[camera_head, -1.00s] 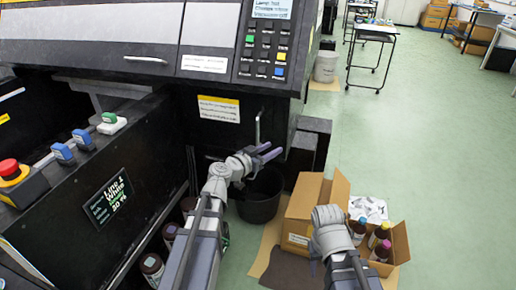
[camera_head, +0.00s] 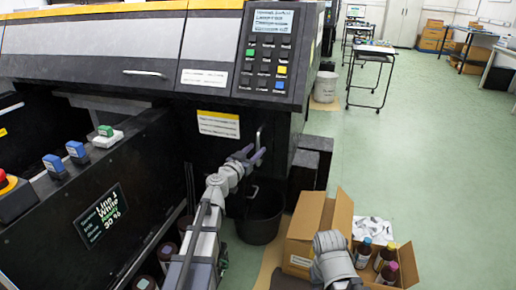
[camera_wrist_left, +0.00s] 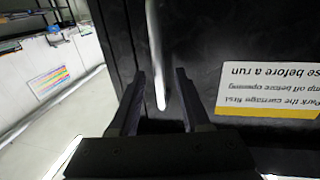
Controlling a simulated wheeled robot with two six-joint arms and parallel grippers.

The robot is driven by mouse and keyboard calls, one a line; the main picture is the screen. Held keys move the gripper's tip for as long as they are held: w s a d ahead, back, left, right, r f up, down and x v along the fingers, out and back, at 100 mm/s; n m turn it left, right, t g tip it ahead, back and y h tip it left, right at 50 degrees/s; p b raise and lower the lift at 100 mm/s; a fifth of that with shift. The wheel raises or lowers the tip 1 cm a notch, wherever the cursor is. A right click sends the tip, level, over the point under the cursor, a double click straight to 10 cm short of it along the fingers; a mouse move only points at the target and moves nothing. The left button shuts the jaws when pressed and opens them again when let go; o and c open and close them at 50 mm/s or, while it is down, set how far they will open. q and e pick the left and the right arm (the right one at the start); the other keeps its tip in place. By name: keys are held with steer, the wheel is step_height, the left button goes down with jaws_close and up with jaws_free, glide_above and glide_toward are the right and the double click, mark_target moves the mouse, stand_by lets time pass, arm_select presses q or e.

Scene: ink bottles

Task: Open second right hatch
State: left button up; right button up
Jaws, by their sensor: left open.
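The hatch is a dark panel (camera_head: 222,150) on the machine's front with a white and yellow label (camera_head: 218,125). A slim silver handle (camera_head: 259,136) stands upright at its right side. My left gripper (camera_head: 253,156) is open at the lower part of the handle. In the left wrist view the handle (camera_wrist_left: 154,50) runs down between the two fingers of my left gripper (camera_wrist_left: 158,88), with its lower end between them. I cannot tell whether they touch it. My right arm (camera_head: 332,258) shows at the bottom, but its gripper fingers do not show.
A keypad panel (camera_head: 266,55) juts out above the hatch. A black bin (camera_head: 262,215) stands on the floor below. An open cardboard box (camera_head: 318,220) and a box with several ink bottles (camera_head: 400,265) are at the lower right.

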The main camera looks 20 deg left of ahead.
arm_select(q)
steer(key=shift+x, duration=1.25)
jaws_close()
stand_by(0.4)
